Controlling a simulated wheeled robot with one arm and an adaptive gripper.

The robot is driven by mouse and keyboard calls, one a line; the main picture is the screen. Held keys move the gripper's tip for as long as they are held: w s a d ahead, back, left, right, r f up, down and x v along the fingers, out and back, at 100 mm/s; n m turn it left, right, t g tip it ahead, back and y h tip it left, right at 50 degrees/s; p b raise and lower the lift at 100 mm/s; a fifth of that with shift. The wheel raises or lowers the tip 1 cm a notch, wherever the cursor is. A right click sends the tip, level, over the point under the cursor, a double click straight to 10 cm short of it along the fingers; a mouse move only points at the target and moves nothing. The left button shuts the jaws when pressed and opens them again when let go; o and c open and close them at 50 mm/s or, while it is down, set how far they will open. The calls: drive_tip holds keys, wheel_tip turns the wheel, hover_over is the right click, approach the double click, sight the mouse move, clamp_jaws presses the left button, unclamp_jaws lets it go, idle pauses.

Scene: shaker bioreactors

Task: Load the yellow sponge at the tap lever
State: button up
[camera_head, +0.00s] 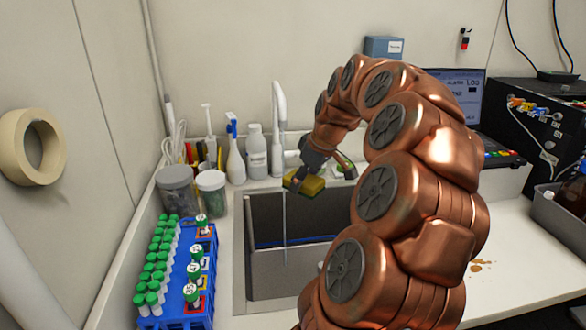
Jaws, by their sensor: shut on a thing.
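The yellow sponge (310,186) is above the back edge of the sink, just right of the white tap. My gripper (304,176) is shut on the sponge; the fingers are small and partly hidden in this view. The white tap (279,128) has a tall curved spout, and a thin stream or line runs down from it into the sink. The tap lever cannot be made out clearly; my gripper and arm cover the area right of the tap. A green and white item (344,170) shows just right of my gripper, partly hidden by my arm.
The dark sink (270,275) lies below the sponge. A blue rack (206,310) with green-capped tubes is at the front left. A laptop (462,90) and black box (525,120) are at the right.

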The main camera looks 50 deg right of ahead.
sight(307, 186)
drive_tip(key=shift+s+r, duration=0.1)
idle(0.6)
drive_tip(key=shift+s+a+r+b, duration=0.35)
drive_tip(key=shift+s+a+r, duration=0.05)
drive_tip(key=shift+s+r, duration=0.3)
drive_tip(key=shift+s+a+r+b, duration=0.3)
drive_tip(key=shift+s+a+r, duration=0.2)
drive_tip(key=shift+s, duration=0.2)
drive_tip(key=shift+s+a+r+b, duration=0.35)
drive_tip(key=shift+s+r, duration=0.35)
